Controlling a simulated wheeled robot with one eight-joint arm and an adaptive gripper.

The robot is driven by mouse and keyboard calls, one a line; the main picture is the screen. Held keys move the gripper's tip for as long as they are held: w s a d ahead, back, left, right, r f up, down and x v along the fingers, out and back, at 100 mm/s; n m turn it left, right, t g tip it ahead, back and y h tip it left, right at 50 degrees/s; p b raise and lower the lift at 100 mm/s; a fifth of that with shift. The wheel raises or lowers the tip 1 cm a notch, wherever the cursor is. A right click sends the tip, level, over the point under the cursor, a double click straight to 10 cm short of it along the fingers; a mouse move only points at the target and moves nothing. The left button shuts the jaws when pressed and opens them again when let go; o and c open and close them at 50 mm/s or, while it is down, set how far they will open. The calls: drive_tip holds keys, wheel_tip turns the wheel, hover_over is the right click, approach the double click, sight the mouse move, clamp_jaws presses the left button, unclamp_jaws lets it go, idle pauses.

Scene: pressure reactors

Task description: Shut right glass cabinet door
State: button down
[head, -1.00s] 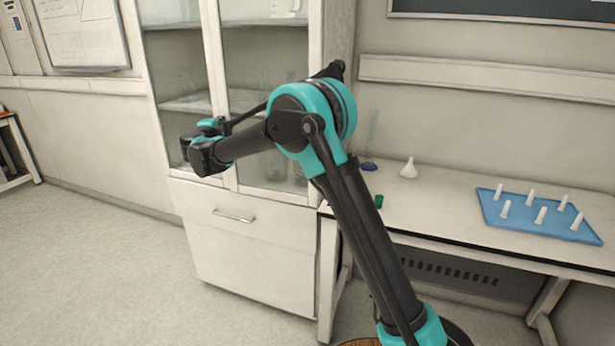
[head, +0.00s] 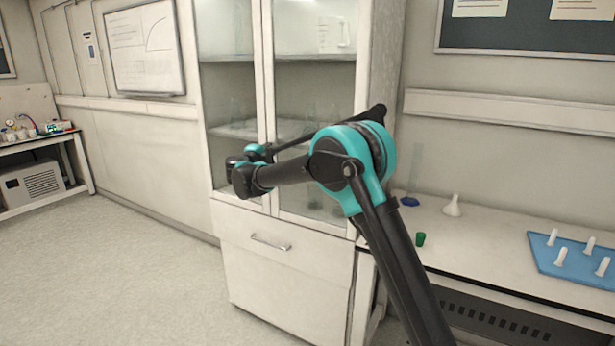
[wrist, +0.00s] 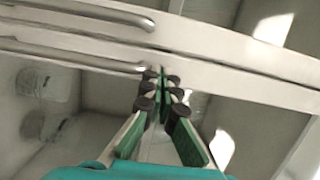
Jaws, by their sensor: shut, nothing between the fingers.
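The right glass cabinet door (head: 315,85) is the right one of two tall white-framed doors on the cabinet, seen in the head view. Its frame lies next to the left door's frame (head: 264,70) and looks flush or nearly so. In the wrist view, my gripper (wrist: 163,78) has its green-padded fingers together and empty. Its tips are at the pale door frames (wrist: 235,75), beside the end of a bar handle (wrist: 75,57); whether they touch is unclear. In the head view my arm covers the lower part of the doors, and the fingertips are hidden.
A drawer front (head: 285,265) with a handle is below the doors. A bench (head: 470,250) to the right holds a funnel (head: 452,206), a green cup (head: 420,239) and a blue tray (head: 545,262) with white pegs. The floor at left is clear.

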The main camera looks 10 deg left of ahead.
drive_tip(key=s+a, duration=0.2)
drive_tip(key=s, duration=1)
drive_tip(key=w+d+r+n+t+y, duration=0.1)
drive_tip(key=d+r+n+y, duration=0.25)
drive_tip(key=d+n, duration=0.2)
drive_tip(key=w+d+r+n+y, duration=0.1)
drive_tip(key=d+r+n+y, duration=0.1)
drive_tip(key=d+n+y, duration=0.4)
drive_tip(key=s+d+f+n+g+h, duration=0.4)
drive_tip(key=s+d+f+g, duration=0.3)
drive_tip(key=s+d+f, duration=1)
drive_tip(key=s+d+f+n+g+h, duration=0.3)
drive_tip(key=s+d+f+g, duration=0.4)
drive_tip(key=s+d+f, duration=1.1)
drive_tip(key=s+d, duration=0.2)
drive_tip(key=d, duration=0.4)
drive_tip(key=shift+s+d+f+n+g+h, duration=0.15)
drive_tip(key=shift+d+f+n+g+h, duration=0.1)
drive_tip(key=shift+n+g+h, duration=0.15)
drive_tip(key=shift+r, duration=0.1)
